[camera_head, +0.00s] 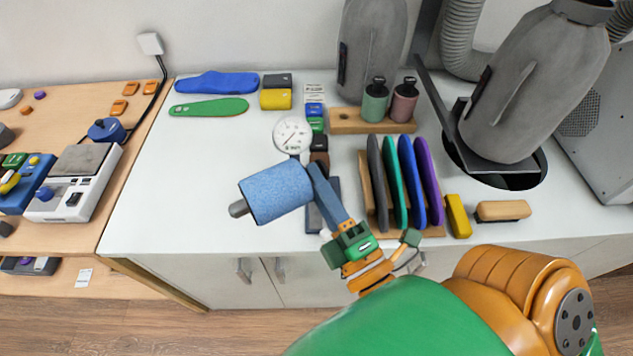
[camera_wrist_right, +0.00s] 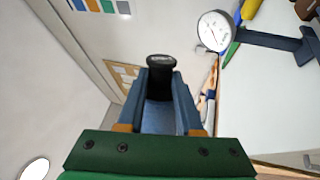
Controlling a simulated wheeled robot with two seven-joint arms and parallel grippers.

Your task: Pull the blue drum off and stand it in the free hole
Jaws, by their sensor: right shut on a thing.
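The blue drum (camera_head: 275,192) lies tilted in the air over the front of the white table, with a dark knob (camera_head: 238,208) at its left end. My right gripper (camera_head: 314,172) is shut on the drum at its right end. In the right wrist view the drum (camera_wrist_right: 160,116) sits between my fingers (camera_wrist_right: 161,92), its dark end pointing away. A wooden block (camera_head: 345,121) at the back holds a green drum (camera_head: 375,104) and a pink drum (camera_head: 403,104); its left part has no drum, and I cannot make out a hole there. My left gripper is not in view.
A dial gauge (camera_head: 293,135) stands behind the drum, its base partly behind my gripper. A rack of coloured insoles (camera_head: 408,180) is to the right. Blue and green insoles (camera_head: 208,107) lie at back left.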

